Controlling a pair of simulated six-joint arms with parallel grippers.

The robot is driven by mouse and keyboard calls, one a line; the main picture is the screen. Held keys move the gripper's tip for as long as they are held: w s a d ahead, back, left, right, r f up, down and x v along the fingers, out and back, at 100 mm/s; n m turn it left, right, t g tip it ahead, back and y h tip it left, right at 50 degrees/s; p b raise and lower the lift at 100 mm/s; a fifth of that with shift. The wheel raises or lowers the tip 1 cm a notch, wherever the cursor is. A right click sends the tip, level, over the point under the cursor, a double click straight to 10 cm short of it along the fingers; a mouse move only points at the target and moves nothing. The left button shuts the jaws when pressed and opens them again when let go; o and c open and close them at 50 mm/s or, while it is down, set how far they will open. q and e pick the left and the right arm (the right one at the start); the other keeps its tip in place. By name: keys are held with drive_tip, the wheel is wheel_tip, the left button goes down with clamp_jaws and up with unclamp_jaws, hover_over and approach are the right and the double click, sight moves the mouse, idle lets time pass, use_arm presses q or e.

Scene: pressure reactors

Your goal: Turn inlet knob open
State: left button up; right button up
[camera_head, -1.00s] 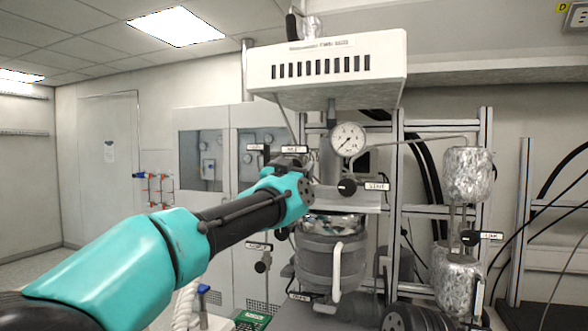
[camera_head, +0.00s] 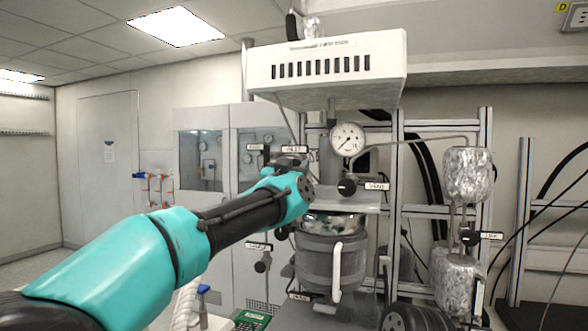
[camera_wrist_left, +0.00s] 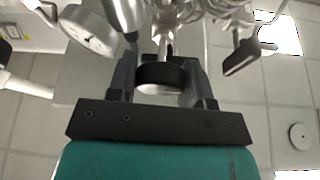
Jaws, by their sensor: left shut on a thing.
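In the left wrist view, a round black knob (camera_wrist_left: 160,76) on a metal stem sits between the two fingers of my left gripper (camera_wrist_left: 160,80), which is shut on it. In the head view my left gripper (camera_head: 290,170) reaches the valve area beside a small inlet label (camera_head: 294,149), and the knob itself is mostly hidden behind my wrist. The reactor vessel (camera_head: 318,262) stands below, with a vent knob (camera_head: 347,187) to the right of my gripper. My right gripper is not in view.
A pressure gauge (camera_head: 347,139) is above and right of my gripper, and shows in the wrist view (camera_wrist_left: 88,30) too. A white vented box (camera_head: 325,68) hangs overhead. Foil-wrapped cylinders (camera_head: 466,175) and metal frame posts stand to the right. A sample valve (camera_head: 262,262) hangs below my forearm.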

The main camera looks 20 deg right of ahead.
use_arm(q)
drive_tip(key=shift+n, duration=0.3)
drive_tip(key=n+t+y, duration=0.1)
drive_tip(key=n, duration=0.2)
drive_tip(key=n+t+y, duration=0.1)
drive_tip(key=n, duration=0.2)
drive_tip(key=shift+y, duration=0.4)
drive_tip(key=n+y, duration=0.1)
drive_tip(key=n, duration=0.2)
drive_tip(key=n+y, duration=0.2)
drive_tip(key=n, duration=0.1)
drive_tip(key=shift+n, duration=0.3)
drive_tip(key=n+y, duration=0.2)
drive_tip(key=n, duration=0.3)
drive_tip(key=shift+n+g+y, duration=0.35)
drive_tip(key=shift+n+y, duration=0.05)
drive_tip(key=shift+n, duration=0.75)
drive_tip(key=shift+n+g+y, duration=0.35)
drive_tip(key=shift+n+y, duration=0.05)
drive_tip(key=shift+n, duration=0.75)
drive_tip(key=o, duration=0.9)
drive_tip(key=shift+s, duration=0.1)
